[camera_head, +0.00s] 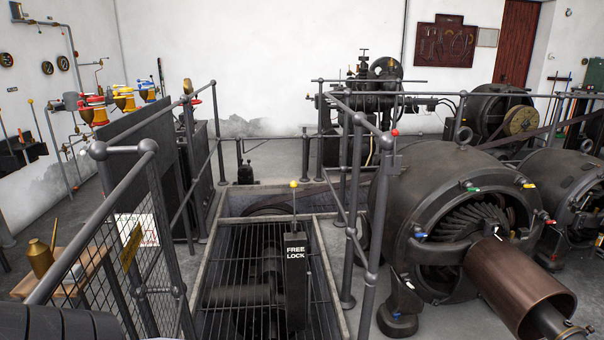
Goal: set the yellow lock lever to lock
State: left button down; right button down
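The lock lever has a yellow knob (293,184) on a thin dark rod. It stands nearly upright above the grated pit, near the middle of the view. Its lower part meets a dark upright housing (296,300). A label plate (295,262) on the housing reads FREE above and LOCK below. I cannot tell from this view which setting the lever is in. Neither of my grippers is in view, and nothing is seen touching the lever.
Grey railings (372,240) flank the pit on both sides, with mesh on the left one. A metal grate (225,300) covers the pit. A large dynamo (425,200) stands right. A small wooden table (88,262) with a brass can (40,260) stands left.

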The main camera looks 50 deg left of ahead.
aim_at(293, 184)
jog(key=i+u, duration=0.35)
jog(key=i, duration=0.15)
jog(key=i+u, duration=0.3)
jog(key=i, duration=0.25)
jog(key=i+j+u, duration=0.35)
jog(key=i, duration=0.5)
jog(key=i+j, duration=0.15)
jog(key=j, duration=0.15)
jog(key=i+j+z, duration=0.1)
jog(key=j, duration=0.2)
jog(key=i+j, duration=0.3)
jog(key=j, duration=0.35)
jog(key=z, duration=0.05)
